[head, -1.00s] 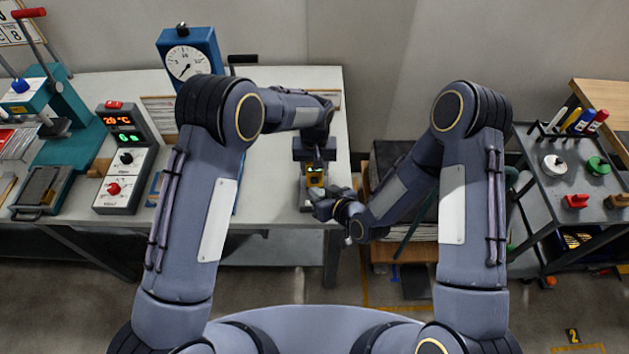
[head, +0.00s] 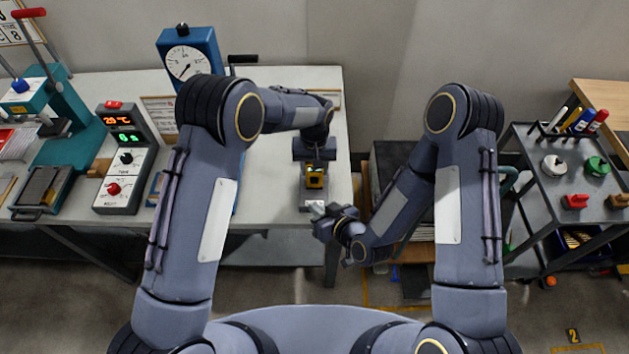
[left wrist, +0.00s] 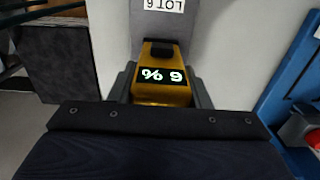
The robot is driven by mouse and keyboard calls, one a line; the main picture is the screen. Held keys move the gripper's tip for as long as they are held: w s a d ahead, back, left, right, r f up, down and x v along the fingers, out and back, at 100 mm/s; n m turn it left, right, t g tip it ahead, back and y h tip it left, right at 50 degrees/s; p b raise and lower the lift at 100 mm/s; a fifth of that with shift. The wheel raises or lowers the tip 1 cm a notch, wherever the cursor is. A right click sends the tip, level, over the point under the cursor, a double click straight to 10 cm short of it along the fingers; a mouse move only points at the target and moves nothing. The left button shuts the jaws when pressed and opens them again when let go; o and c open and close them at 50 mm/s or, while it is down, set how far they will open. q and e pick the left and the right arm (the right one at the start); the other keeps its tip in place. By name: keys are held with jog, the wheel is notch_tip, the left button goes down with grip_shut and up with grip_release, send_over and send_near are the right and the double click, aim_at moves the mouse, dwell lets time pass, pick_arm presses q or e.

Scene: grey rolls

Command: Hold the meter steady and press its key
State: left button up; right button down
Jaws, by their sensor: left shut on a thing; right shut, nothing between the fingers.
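The yellow meter (head: 315,180) stands near the front right of the bench, on a grey block with a white label. In the left wrist view the meter (left wrist: 160,94) shows a lit display with a digit and a percent sign, and a dark raised piece at its label end, possibly the key. My left gripper (head: 314,167) is shut on the meter from behind; its fingertips are partly hidden. My right gripper (head: 319,208) is shut and empty, in front of the meter near the bench edge and apart from it.
A control box (head: 125,160) with lit digits, a blue dial gauge (head: 190,60) and a teal press (head: 60,110) stand on the left of the bench. A grey cart (head: 575,190) with tools stands at the right.

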pick_arm(q)
jog(key=o, duration=1.2)
